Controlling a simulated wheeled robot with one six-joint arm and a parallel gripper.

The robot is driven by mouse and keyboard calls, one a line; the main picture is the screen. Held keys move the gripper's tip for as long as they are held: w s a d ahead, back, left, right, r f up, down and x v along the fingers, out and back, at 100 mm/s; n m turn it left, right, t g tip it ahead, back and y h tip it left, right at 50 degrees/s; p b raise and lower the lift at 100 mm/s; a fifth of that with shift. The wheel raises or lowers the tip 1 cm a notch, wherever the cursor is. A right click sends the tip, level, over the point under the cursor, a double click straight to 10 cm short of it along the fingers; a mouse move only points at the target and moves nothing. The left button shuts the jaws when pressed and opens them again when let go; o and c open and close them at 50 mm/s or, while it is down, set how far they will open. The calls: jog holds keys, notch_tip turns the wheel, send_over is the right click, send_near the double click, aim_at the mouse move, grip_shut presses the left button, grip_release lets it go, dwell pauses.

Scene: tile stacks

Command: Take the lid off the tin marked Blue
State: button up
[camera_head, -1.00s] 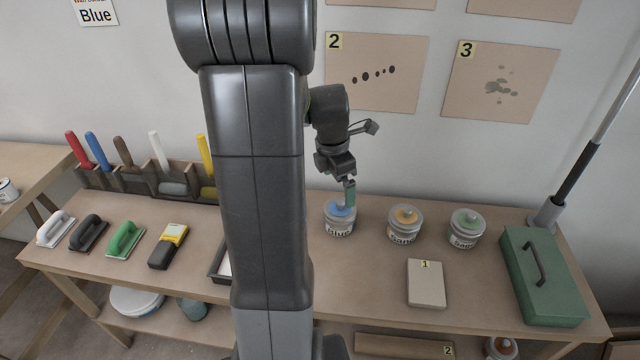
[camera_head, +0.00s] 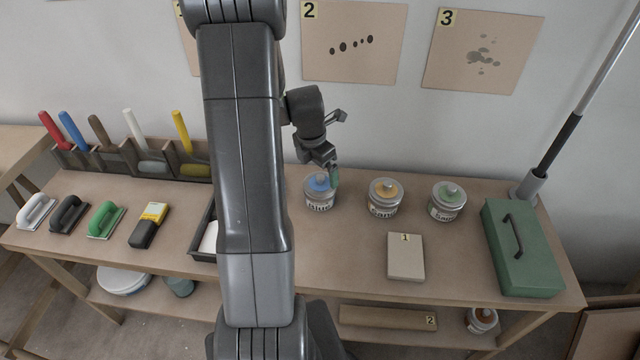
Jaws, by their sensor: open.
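The tin marked Blue (camera_head: 319,203) stands upright on the bench, left of two similar tins. Its grey lid with a blue centre and a knob (camera_head: 320,182) is on it. The fingers overlap the lid's right edge in the picture. I cannot tell whether they touch it.
A tin marked Sand (camera_head: 384,207) and a green-topped tin (camera_head: 446,212) stand to the right. A tile box (camera_head: 405,257) lies in front, and a green toolbox (camera_head: 523,247) is at the right end. Bare bench lies before the Blue tin.

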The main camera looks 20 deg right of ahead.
aim_at(320, 177)
jog(key=shift+w+d+f, duration=0.1)
jog(key=shift+d+f, duration=0.05)
jog(key=shift+f, duration=0.6)
jog(key=shift+w+d+f, duration=0.15)
jog(key=shift+f, duration=0.65)
jog(key=shift+w+d+f, duration=0.1)
jog(key=shift+d+f, duration=0.05)
jog(key=shift+f, duration=0.6)
jog(key=shift+c, duration=0.2)
jog(key=c, duration=0.8)
jog(key=shift+o, duration=0.2)
